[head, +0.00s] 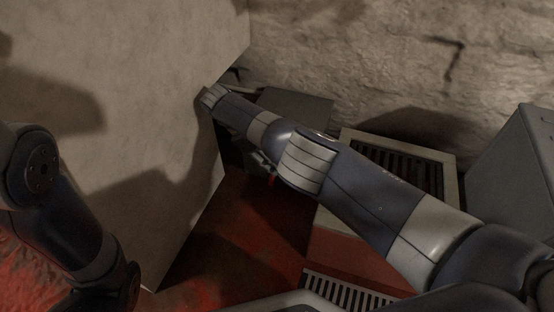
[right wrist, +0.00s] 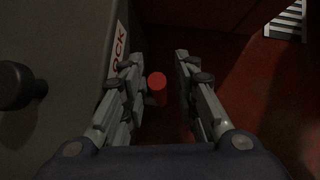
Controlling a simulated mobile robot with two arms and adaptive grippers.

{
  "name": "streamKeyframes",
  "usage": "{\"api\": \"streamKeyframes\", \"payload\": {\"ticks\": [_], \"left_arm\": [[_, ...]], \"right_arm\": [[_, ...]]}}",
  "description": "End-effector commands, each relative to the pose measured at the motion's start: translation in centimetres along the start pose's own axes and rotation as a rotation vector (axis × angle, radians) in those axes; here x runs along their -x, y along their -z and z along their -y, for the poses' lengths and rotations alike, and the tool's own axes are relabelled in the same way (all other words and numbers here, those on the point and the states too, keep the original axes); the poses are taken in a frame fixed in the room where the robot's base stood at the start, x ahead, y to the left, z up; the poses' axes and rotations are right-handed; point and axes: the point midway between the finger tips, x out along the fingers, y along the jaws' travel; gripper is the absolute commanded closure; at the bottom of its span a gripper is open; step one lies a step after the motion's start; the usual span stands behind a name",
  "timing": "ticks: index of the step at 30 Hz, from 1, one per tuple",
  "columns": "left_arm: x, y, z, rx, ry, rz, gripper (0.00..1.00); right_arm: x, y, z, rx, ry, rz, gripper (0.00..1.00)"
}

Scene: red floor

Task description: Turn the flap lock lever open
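The lever's red round end (right wrist: 157,84) shows in the right wrist view, between the two fingers of my right gripper (right wrist: 158,62). A dark grey panel (right wrist: 60,40) stands left of the fingers and carries a white label with red letters (right wrist: 118,46), partly hidden by the left finger. In the head view my right gripper (head: 262,162) is mostly hidden behind my right arm. A small red spot below it may be the lever. My left gripper is out of view.
A large pale wall or panel (head: 130,70) fills the left. A dark round knob (right wrist: 18,86) sticks out of the grey panel. A framed grille (head: 447,175) and a grey box (head: 515,160) stand right. Another grille (head: 345,290) lies low. Red floor (head: 230,225) is open below the gripper.

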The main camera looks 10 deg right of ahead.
Motion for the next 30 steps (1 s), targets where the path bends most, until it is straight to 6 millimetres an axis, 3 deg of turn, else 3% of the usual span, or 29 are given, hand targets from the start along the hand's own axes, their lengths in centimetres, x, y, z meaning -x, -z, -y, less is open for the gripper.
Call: {"api": "streamKeyframes", "payload": {"ticks": [14, 30], "left_arm": [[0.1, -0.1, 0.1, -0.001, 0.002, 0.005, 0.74], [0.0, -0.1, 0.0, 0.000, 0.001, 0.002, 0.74]], "right_arm": [[0.5, -0.4, -0.2, -0.003, -0.004, -0.001, 0.65], [5.0, -3.5, -0.5, -0.004, -0.012, 0.000, 0.65]]}}
